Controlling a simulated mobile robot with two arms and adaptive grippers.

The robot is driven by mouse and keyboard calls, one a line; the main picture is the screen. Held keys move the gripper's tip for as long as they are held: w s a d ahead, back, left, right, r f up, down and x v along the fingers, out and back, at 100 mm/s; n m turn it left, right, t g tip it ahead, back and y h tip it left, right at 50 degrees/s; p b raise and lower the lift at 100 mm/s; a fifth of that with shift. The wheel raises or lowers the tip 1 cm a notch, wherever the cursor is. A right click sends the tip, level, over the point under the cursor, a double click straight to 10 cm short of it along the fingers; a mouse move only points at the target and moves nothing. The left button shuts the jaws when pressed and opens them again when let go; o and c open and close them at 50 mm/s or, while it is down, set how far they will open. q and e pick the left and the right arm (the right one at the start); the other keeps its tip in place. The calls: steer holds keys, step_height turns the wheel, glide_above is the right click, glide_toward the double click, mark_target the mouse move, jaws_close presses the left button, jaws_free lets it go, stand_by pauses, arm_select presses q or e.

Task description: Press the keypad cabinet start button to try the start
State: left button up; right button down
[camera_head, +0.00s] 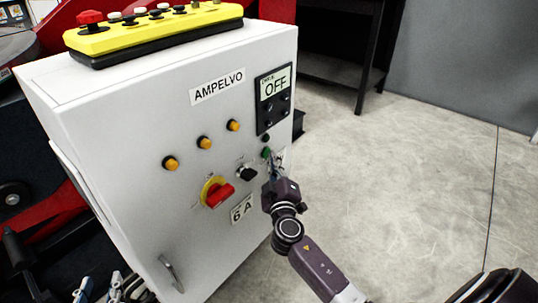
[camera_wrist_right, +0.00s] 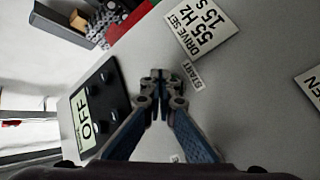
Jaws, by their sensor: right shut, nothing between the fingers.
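The white cabinet (camera_head: 130,130) carries a dark keypad (camera_head: 273,98) whose display reads OFF. The keypad also shows in the right wrist view (camera_wrist_right: 100,105). Below it on the cabinet front are a black button and a green button (camera_head: 266,152). My right gripper (camera_head: 274,167) is shut and empty, its tips close by the green button; contact cannot be told. In the right wrist view its closed tips (camera_wrist_right: 160,75) are beside the START label (camera_wrist_right: 194,76), and they hide any button behind them. My left gripper (camera_head: 100,284) is at the lower left, fingers apart, partly cut off.
The front also has several amber lamps (camera_head: 204,142), a red rotary switch (camera_head: 219,194) on yellow, a black knob (camera_head: 247,173) and a door handle (camera_head: 171,272). A yellow control box (camera_head: 150,32) with a red button lies on top. Open floor (camera_head: 420,180) is at right.

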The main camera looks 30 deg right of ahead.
arm_select(q)
steer(key=shift+r, duration=0.2)
arm_select(e)
steer(key=shift+w, duration=0.1)
stand_by(0.4)
arm_select(q)
steer(key=shift+w+d+r, duration=0.1)
steer(key=shift+w+r, duration=0.05)
steer(key=shift+r, duration=0.05)
arm_select(e)
steer(key=shift+s+d, duration=0.25)
steer(key=shift+s, duration=0.6)
arm_select(q)
steer(key=shift+w+d+r+t, duration=0.1)
steer(key=shift+r+t, duration=0.25)
steer(key=shift+r, duration=0.05)
steer(key=shift+w+d+r+t, duration=0.1)
steer(key=shift+r+t, duration=0.25)
steer(key=shift+r, duration=0.05)
arm_select(e)
steer(key=s, duration=0.1)
steer(key=s+d, duration=0.1)
steer(key=s, duration=0.1)
steer(key=s+d, duration=0.1)
steer(key=shift+s, duration=0.3)
